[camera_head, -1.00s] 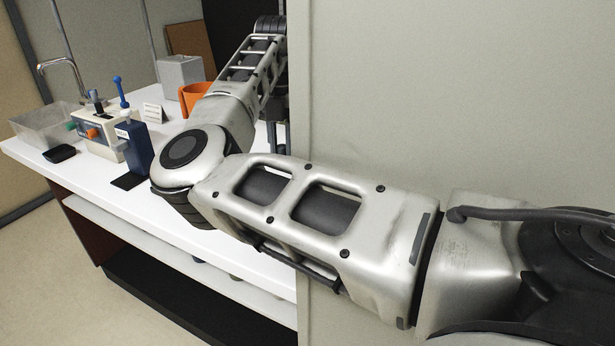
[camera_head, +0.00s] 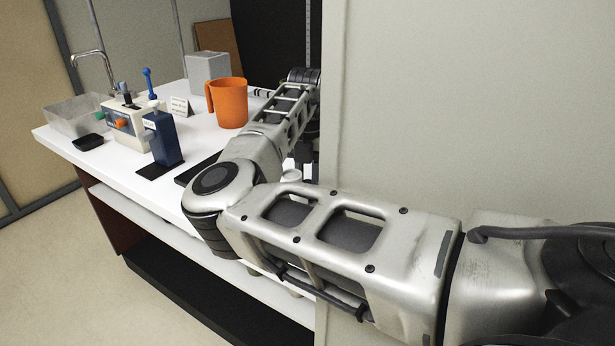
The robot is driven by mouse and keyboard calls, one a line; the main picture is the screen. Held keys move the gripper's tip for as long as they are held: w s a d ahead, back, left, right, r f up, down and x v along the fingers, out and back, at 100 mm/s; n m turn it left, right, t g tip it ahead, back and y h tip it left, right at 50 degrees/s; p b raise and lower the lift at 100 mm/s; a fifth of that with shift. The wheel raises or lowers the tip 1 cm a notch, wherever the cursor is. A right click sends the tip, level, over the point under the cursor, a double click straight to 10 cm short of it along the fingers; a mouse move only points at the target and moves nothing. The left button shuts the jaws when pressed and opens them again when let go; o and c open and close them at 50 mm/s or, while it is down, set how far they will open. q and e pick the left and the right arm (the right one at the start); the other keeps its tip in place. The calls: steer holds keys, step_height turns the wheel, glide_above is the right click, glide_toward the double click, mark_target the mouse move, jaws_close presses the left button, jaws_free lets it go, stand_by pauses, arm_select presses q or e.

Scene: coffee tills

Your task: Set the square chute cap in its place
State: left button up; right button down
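I cannot pick out the square chute cap or its place in this view. My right arm comes in from the right, bends at the elbow over the counter's front edge and reaches back to a wrist beside the partition. Below that wrist, dark parts that seem to be my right gripper (camera_head: 305,165) show in part, mostly hidden by the forearm and the partition. Whether it is open or holds anything cannot be seen. My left gripper is not in view.
The white counter (camera_head: 112,172) holds an orange mug (camera_head: 230,103), grey box (camera_head: 208,75), dark blue dispenser (camera_head: 164,138), white-and-blue machine (camera_head: 124,122), clear bin (camera_head: 75,118), black dish (camera_head: 88,142) and small sign (camera_head: 180,107). A tall pale partition (camera_head: 440,100) blocks the right.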

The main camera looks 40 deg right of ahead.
mark_target(307, 181)
steer(key=c, duration=1.3)
jaws_free()
arm_select(q)
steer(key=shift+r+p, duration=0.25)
steer(key=shift+p, duration=0.65)
arm_select(e)
step_height(307, 181, up, 12)
steer(key=shift+r, duration=0.15)
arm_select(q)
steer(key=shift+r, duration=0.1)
